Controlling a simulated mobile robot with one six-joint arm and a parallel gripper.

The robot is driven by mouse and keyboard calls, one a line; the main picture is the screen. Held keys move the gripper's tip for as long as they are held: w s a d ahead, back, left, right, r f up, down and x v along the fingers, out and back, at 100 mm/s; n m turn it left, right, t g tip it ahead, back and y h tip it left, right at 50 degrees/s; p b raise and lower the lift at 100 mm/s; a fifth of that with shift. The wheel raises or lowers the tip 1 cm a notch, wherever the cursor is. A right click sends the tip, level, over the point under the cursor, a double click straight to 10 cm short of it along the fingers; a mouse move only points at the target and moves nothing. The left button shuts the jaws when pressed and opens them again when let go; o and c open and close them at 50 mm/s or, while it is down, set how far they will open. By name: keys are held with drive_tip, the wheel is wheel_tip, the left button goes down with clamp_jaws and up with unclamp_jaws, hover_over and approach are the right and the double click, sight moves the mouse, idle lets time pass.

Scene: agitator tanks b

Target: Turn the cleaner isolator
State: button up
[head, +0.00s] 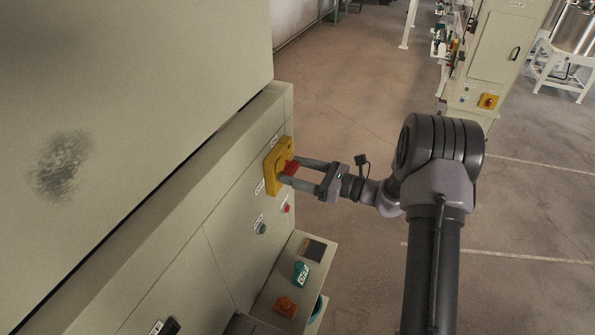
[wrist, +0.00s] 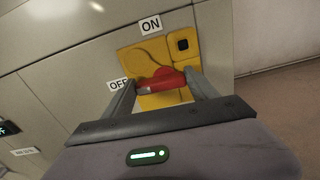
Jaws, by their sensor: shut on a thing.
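The cleaner isolator is a red handle (head: 291,167) on a yellow plate (head: 275,162), set on the beige cabinet front left of my arm in the head view. In the wrist view the red handle (wrist: 164,79) lies nearly level across the yellow plate (wrist: 151,58). An ON label (wrist: 150,25) is above it and an OFF label (wrist: 117,84) is at its left. My gripper (head: 290,172) is shut on the red handle, with one finger at each end of it in the wrist view (wrist: 163,88).
Below the isolator are a green button (head: 263,229) and a red button (head: 286,209). A lower console (head: 262,304) juts out with a teal knob (head: 301,272) and an orange knob (head: 286,307). Another cabinet (head: 497,45) stands at the back right. The floor between is clear.

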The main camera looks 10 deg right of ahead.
drive_tip(key=m, duration=0.5)
drive_tip(key=shift+w+d+r+p, duration=0.1)
drive_tip(key=shift+r+p, duration=0.05)
drive_tip(key=shift+p, duration=0.15)
drive_tip(key=m+p, duration=0.1)
drive_tip(key=m, duration=0.3)
drive_tip(key=shift+w, duration=0.1)
drive_tip(key=m, duration=0.2)
drive_tip(key=m+p, duration=0.1)
drive_tip(key=m, duration=0.1)
drive_tip(key=shift+w+d+m+p, duration=0.15)
drive_tip(key=shift+m+p, duration=0.15)
drive_tip(key=shift+m, duration=0.1)
drive_tip(key=shift+m+p, duration=0.45)
drive_tip(key=shift+m, duration=1.25)
drive_tip(key=o, duration=1.4)
drive_tip(key=shift+w, duration=0.1)
drive_tip(key=shift+c, duration=0.2)
drive_tip(key=shift+d, duration=0.1)
